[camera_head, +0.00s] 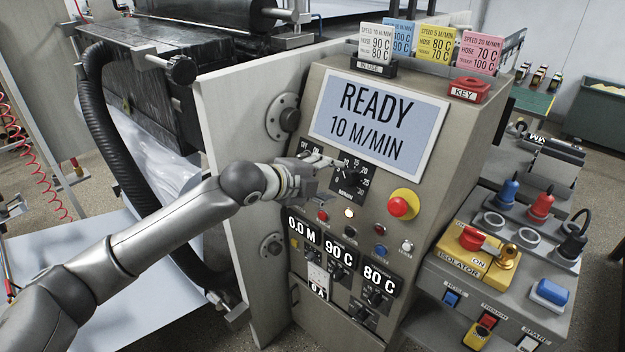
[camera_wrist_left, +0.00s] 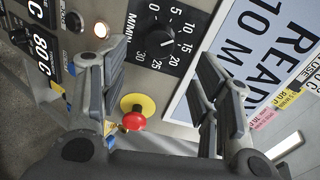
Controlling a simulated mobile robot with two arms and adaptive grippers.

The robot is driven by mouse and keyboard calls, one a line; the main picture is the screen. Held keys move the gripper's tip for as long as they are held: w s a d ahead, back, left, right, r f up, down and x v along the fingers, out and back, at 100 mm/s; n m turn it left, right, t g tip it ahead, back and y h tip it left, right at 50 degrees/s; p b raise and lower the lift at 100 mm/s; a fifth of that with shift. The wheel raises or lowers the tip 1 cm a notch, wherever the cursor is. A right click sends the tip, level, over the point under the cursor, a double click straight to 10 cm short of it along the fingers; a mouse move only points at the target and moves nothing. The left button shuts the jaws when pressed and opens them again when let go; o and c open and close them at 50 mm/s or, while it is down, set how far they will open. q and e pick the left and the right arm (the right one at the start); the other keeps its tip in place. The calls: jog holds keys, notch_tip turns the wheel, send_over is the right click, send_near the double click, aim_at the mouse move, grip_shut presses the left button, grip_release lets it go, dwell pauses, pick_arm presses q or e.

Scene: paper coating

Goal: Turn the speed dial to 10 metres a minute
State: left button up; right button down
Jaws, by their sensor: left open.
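The speed dial (camera_head: 352,178) is a black knob on a black plate marked from 0 to 30 M/MIN, on the sloping console face under the display. It also shows in the left wrist view (camera_wrist_left: 160,33), beyond the fingertips; I cannot tell exactly where its pointer stands. The display (camera_head: 378,118) reads READY 10 M/MIN. My left gripper (camera_head: 318,170) is beside the dial on its left and covers part of its surroundings in the head view. In the left wrist view its two fingers (camera_wrist_left: 160,62) are spread wide with nothing between them. My right gripper is not in view.
A red emergency button (camera_head: 399,206) on a yellow base sits right of the dial. Small buttons and lamps (camera_head: 350,213) and the readout panels (camera_head: 339,253) lie below. Coloured cards (camera_head: 481,51) and a red KEY block (camera_head: 469,89) stand on top. An isolator box (camera_head: 477,254) stands at right.

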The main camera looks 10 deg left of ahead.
pick_arm(q)
jog(key=v, duration=0.4)
jog(key=shift+s+a+r, duration=0.1)
jog(key=shift+s+a, duration=0.1)
jog(key=shift+s, duration=0.05)
